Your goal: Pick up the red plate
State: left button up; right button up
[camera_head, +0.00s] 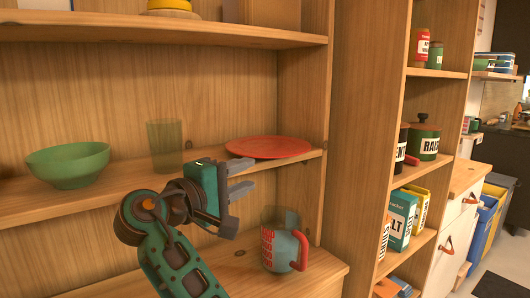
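The red plate (268,147) lies flat on the middle wooden shelf (120,184), close to its right end and front edge. My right gripper (246,176) is in front of the shelf, just below and to the left of the plate. Its two grey fingers are spread apart with nothing between them. The upper finger overlaps the area near the plate's left rim in the picture; I see no grip on the plate. My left gripper is not in view.
A green bowl (68,164) and a green translucent glass (164,146) stand left of the plate. A mug with a red handle (286,248) stands on the lower surface. An upright panel bounds the shelf on the right. Jars and boxes (399,220) fill the neighbouring shelves.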

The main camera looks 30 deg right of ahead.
aim_at(282, 155)
jog(key=shift+r+x, duration=0.2)
jog(key=shift+x, duration=3)
jog(key=shift+r+x, duration=0.15)
jog(key=shift+x, duration=3.1)
jog(key=shift+a, duration=0.1)
grip_shut()
